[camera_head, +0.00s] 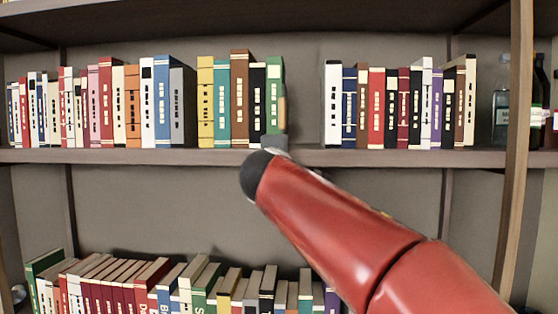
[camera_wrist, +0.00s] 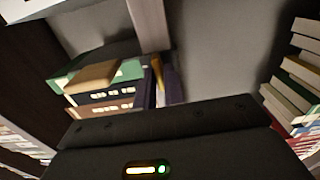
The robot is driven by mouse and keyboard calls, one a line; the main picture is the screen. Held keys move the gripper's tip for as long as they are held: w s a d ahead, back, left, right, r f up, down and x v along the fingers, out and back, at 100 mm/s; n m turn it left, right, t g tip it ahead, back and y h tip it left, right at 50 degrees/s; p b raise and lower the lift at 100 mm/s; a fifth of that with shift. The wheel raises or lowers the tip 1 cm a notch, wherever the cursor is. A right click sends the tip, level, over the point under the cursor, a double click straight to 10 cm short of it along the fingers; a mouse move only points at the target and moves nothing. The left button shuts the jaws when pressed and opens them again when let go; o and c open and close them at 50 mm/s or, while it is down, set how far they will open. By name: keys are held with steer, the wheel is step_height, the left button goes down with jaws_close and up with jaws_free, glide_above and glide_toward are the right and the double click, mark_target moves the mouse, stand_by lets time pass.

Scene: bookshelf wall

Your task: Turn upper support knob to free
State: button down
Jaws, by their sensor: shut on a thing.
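No support knob can be made out in either view. My gripper (camera_head: 279,115) is at the right end of the left-hand upper book group, at the green book (camera_head: 274,80).
A black book (camera_head: 257,100) and a brown book (camera_head: 240,95) stand left of the green one. A bare gap lies to its right, before a white book (camera_head: 333,105). A wooden upright (camera_head: 518,150) and bottles (camera_head: 537,105) are at far right. More books fill the lower shelf.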

steer(key=c, duration=1.5)
jaws_free()
steer(key=s, duration=0.4)
steer(key=s+b, duration=0.1)
steer(key=s, duration=0.2)
steer(key=shift+s+a, duration=0.2)
steer(key=shift+s, duration=0.2)
steer(key=s+d+f+m+g+h, duration=0.1)
steer(key=s+d+f+m+g, duration=0.35)
steer(key=d+f, duration=0.45)
steer(key=s+d+f+m+g+h, duration=0.25)
steer(key=s+d+f+m, duration=0.35)
steer(key=f, duration=0.4)
steer(key=s+d+f+m+g+y, duration=0.1)
steer(key=s+f+m, duration=0.1)
steer(key=s+f, duration=0.3)
steer(key=s+d+f+m+g+y+p, duration=0.1)
steer(key=s+f+m+g, duration=0.1)
steer(key=s+f, duration=0.3)
steer(key=s+d+f+m+g+y, duration=0.2)
steer(key=s+f, duration=0.3)
steer(key=f, duration=0.3)
steer(key=shift+s+f+m, duration=0.15)
steer(key=shift+f+m, duration=0.15)
steer(key=shift+m, duration=0.35)
